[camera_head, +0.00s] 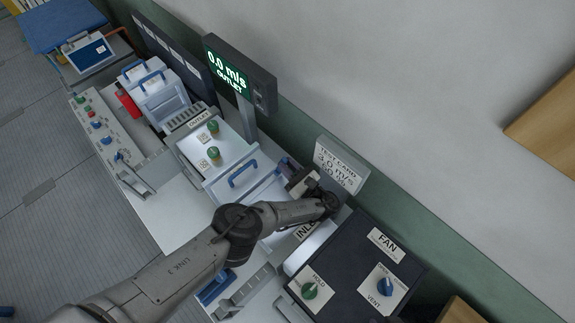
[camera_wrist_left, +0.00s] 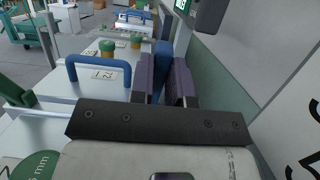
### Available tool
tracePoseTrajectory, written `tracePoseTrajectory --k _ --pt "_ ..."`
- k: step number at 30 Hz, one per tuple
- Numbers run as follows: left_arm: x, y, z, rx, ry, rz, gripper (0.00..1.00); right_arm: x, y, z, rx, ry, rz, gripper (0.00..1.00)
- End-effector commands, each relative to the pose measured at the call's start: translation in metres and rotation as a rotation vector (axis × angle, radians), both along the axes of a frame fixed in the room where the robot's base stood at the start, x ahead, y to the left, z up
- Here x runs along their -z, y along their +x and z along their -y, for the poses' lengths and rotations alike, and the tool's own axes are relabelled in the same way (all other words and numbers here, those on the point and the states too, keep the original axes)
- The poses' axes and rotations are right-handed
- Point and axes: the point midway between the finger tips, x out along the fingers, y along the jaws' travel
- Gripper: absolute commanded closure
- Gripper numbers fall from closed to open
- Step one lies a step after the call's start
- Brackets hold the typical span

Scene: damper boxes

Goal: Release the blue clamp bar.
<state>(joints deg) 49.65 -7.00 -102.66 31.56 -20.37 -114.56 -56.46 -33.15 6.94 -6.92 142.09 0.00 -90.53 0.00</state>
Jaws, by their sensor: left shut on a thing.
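My left gripper (camera_wrist_left: 163,82) is shut on the blue clamp bar (camera_wrist_left: 162,62), which stands upright between its two purple finger pads in the left wrist view. In the head view my left gripper (camera_head: 292,178) is at the right end of a pale damper box, beside the test card, and the wrist hides much of that spot. A separate blue arched handle (camera_head: 243,172) is on top of this box, to the left of the gripper; it also shows in the left wrist view (camera_wrist_left: 98,68). My right gripper is not in view.
An outlet display (camera_head: 230,73) on a post reads 0.0 m/s. A test card (camera_head: 338,168) stands right behind my gripper. A dark fan box (camera_head: 350,268) with green and blue knobs is at the lower right. Green knobs (camera_head: 213,152) stand on the outlet box to the left.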

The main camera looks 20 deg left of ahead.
Motion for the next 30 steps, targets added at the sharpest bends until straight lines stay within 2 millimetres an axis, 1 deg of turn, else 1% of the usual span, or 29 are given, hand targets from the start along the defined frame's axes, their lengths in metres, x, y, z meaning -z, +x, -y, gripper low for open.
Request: tracePoseTrajectory --k 2,3,9,11,17,20,23,29,30 --pt "0.003 0.0 -0.002 0.0 -0.001 -0.006 1.0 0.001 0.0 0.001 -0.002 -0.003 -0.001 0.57" --pt "0.003 0.0 -0.002 0.0 -0.002 -0.006 0.82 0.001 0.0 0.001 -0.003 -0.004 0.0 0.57" --pt "0.002 0.0 -0.001 0.0 -0.001 -0.004 0.62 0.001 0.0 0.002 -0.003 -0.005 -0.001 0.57" --pt "0.002 0.0 -0.001 0.0 -0.001 -0.003 0.57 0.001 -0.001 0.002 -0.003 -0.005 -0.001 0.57" --pt "0.001 0.0 -0.001 -0.001 -0.001 -0.003 0.57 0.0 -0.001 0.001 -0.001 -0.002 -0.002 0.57" --pt "-0.003 0.0 -0.001 0.0 -0.002 -0.002 0.57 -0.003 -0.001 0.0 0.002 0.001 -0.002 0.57" --pt "-0.012 0.0 -0.001 0.001 -0.001 -0.002 0.57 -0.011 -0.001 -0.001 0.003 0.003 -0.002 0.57" --pt "-0.044 0.0 -0.001 -0.001 -0.003 -0.003 0.57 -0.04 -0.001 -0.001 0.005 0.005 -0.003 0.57" --pt "-0.05 -0.001 0.001 0.0 -0.003 -0.003 0.57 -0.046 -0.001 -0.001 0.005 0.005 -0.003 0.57"
